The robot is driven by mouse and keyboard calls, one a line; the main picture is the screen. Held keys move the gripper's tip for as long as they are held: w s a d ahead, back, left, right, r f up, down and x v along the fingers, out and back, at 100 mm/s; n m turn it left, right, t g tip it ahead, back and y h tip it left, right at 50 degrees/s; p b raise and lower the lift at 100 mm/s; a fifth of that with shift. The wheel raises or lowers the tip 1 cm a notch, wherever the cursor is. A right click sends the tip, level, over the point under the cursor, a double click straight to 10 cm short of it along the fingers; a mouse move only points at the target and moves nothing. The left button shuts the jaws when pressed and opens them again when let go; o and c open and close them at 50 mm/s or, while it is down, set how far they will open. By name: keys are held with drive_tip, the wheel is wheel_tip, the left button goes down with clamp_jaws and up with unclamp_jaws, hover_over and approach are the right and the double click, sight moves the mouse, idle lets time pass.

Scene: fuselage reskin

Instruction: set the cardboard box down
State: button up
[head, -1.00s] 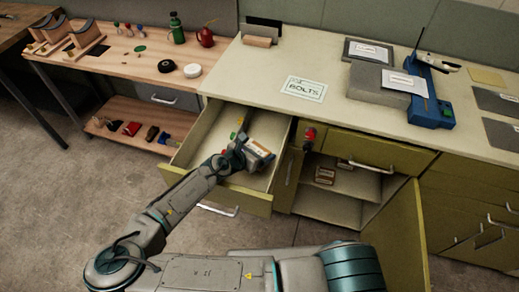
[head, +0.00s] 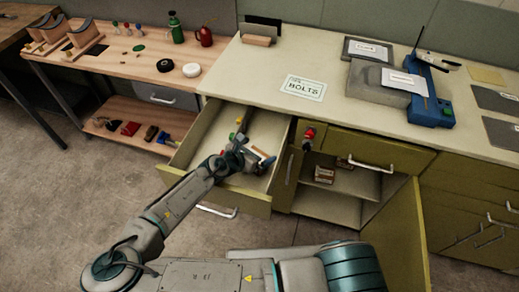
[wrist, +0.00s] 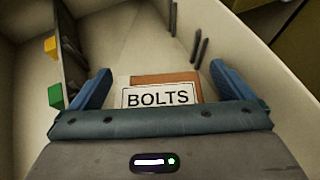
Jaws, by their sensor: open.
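The cardboard box (wrist: 166,80), brown with a white BOLTS label, lies inside the open drawer (head: 185,178), seen in the wrist view between my fingers. My gripper (wrist: 163,88) is open, with one blue finger on each side of the box and a gap showing at the right finger. In the head view, my gripper (head: 255,158) is low in the drawer and hides most of the box. The box's lower part is hidden by my gripper's body in the wrist view.
A yellow block (wrist: 51,47) and a green block (wrist: 56,95) lie beyond a divider at the drawer's left. Dark slotted pieces stand near the right wall. A BOLTS sign (head: 304,88) lies on the counter above. An open cabinet door (head: 408,235) stands at the right.

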drive_tip(key=v, duration=0.7)
drive_tip(key=shift+w+r, duration=0.1)
drive_tip(key=shift+r, duration=0.05)
